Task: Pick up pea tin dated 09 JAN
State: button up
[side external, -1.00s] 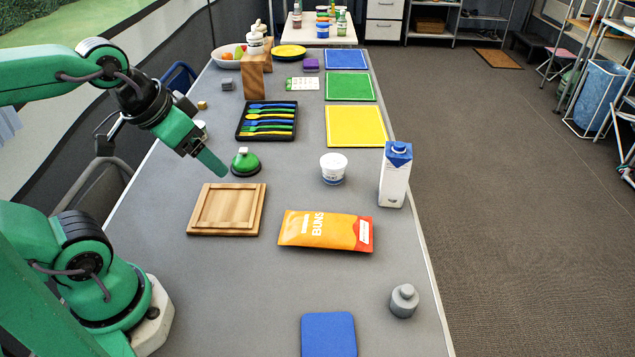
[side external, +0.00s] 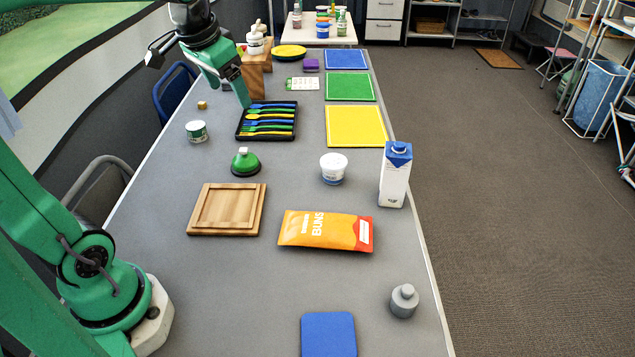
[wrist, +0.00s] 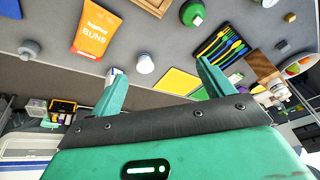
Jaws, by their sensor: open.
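A small white-and-green tin (side external: 196,131) stands upright near the left edge of the table in the side view. Its label and any date are too small to read, so I cannot tell whether it is the pea tin dated 09 JAN. My gripper (side external: 235,88) is raised, beyond and to the right of this tin, near the far-left corner of the black cutlery tray (side external: 239,133). In the wrist view my gripper (wrist: 157,84) has its two green fingers wide apart with nothing between them.
A green domed object (side external: 245,162) and a wooden board (side external: 249,222) stand nearer than the tin. A white tub (side external: 333,169), a milk carton (side external: 395,178) and an orange buns bag (side external: 325,231) lie to the right. A wooden block (side external: 258,84) stands behind the tray.

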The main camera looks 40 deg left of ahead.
jog(key=w+a+f+g, duration=0.1)
jog(key=w+a, duration=0.6)
jog(key=a, duration=0.2)
jog(key=g+h, duration=0.1)
jog(key=g, duration=0.2)
send_over(194, 126)
jog(key=shift+n, duration=0.3)
jog(key=f, duration=1.8)
jog(key=shift+w+a+f, duration=0.25)
jog(key=shift+s+a+f, duration=0.15)
jog(key=shift+a+f, duration=0.05)
jog(key=shift+f, duration=0.05)
jog(key=shift+d+f, duration=0.2)
jog(key=shift+f, duration=1.75)
jog(key=shift+d+f, duration=0.15)
jog(key=shift+f, duration=1.8)
jog(key=c, duration=1.2)
